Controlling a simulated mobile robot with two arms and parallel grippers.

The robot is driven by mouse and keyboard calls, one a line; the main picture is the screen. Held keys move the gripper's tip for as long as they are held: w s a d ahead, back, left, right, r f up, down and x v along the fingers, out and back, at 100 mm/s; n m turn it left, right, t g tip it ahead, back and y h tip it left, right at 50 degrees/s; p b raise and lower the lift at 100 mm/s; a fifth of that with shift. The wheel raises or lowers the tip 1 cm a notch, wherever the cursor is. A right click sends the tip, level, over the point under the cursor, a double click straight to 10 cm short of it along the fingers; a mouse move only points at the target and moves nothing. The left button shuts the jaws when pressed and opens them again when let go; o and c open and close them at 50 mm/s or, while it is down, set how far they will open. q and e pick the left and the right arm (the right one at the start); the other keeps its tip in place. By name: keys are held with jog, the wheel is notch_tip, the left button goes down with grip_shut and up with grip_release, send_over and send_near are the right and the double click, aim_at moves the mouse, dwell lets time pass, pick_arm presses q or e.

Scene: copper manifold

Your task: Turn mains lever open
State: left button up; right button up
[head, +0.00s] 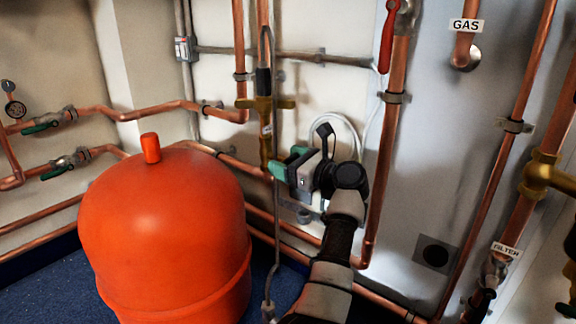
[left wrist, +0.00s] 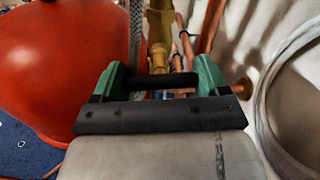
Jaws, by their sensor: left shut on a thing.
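My left gripper (head: 283,168) is at the brass valve (head: 264,150) on the upright copper pipe, behind and right of the orange tank. In the left wrist view my left gripper (left wrist: 160,80) has its green fingers well apart, with a dark bar (left wrist: 160,84) between them and the brass fitting (left wrist: 160,40) just beyond. The bar seems to be the mains lever's handle, but the fingers and wrist hide most of it, and its angle is hard to tell. My right gripper does not show clearly.
The orange tank (head: 165,235) stands close at the left. A braided hose (head: 276,225) hangs beside the valve. A red lever (head: 389,40) sits on the pipe to the right. Loose white cable (head: 347,128) hangs on the wall. Copper pipes (head: 372,200) crowd the right.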

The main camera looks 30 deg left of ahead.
pick_arm(q)
jog(key=n+b, duration=0.2)
jog(key=n, duration=0.1)
jog(key=n+b, duration=0.1)
jog(key=b, duration=0.1)
jog(key=shift+f, duration=0.25)
jog(key=n+b, duration=0.3)
jog(key=n, duration=0.1)
jog(key=shift+n, duration=0.4)
jog(key=n+b, duration=0.1)
jog(key=n, duration=0.1)
jog(key=shift+r+n, duration=0.15)
jog(key=shift+n, duration=0.25)
jog(key=n, duration=0.4)
jog(key=shift+n+b, duration=0.4)
jog(key=shift+n, duration=0.3)
jog(key=o, duration=0.9)
jog(key=shift+d, duration=0.1)
